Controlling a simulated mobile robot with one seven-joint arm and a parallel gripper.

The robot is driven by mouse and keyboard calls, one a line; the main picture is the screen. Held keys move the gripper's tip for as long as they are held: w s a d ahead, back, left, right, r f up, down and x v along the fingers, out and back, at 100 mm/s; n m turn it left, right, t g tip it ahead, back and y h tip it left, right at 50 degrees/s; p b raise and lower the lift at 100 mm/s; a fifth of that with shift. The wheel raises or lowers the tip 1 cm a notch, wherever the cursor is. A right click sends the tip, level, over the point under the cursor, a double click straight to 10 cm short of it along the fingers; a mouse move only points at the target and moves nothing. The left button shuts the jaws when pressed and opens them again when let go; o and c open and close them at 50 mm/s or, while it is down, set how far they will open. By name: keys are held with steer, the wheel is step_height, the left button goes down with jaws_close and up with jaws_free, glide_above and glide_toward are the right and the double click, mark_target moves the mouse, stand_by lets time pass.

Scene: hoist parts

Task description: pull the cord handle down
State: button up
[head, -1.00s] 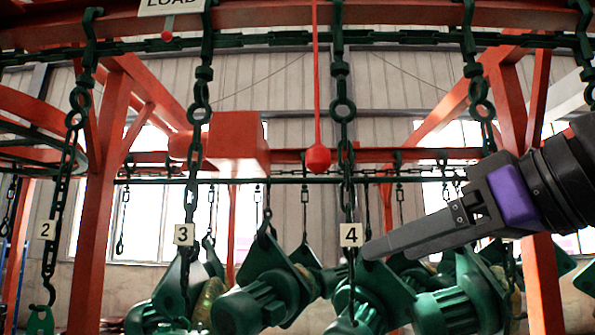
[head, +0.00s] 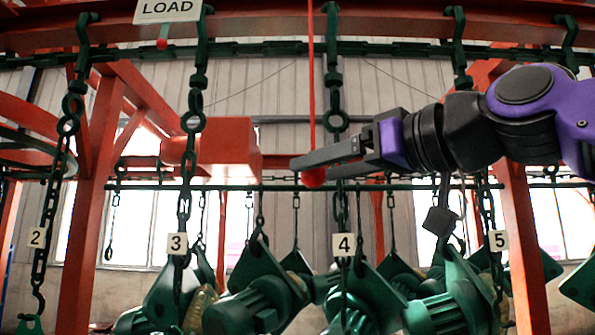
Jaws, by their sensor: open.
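The cord handle is a red ball (head: 314,178) at the lower end of a thin red cord (head: 312,80) hanging from the overhead beam. My gripper (head: 308,170) reaches in from the right, at the height of the ball. One dark finger crosses in front of the ball's upper part and hides it. The other finger shows only partly, lower and to the right, near the ball's level. The jaws are open; whether a finger touches the ball I cannot tell.
Dark green chains with number tags, such as tag 4 (head: 344,246) and tag 3 (head: 176,244), hang around the cord. Green motors (head: 244,300) hang below. A LOAD sign (head: 167,11) with a small red ball (head: 162,44) is at upper left.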

steer(key=x, duration=0.5)
steer(key=shift+w+a, duration=0.2)
jaws_close()
stand_by(1.2)
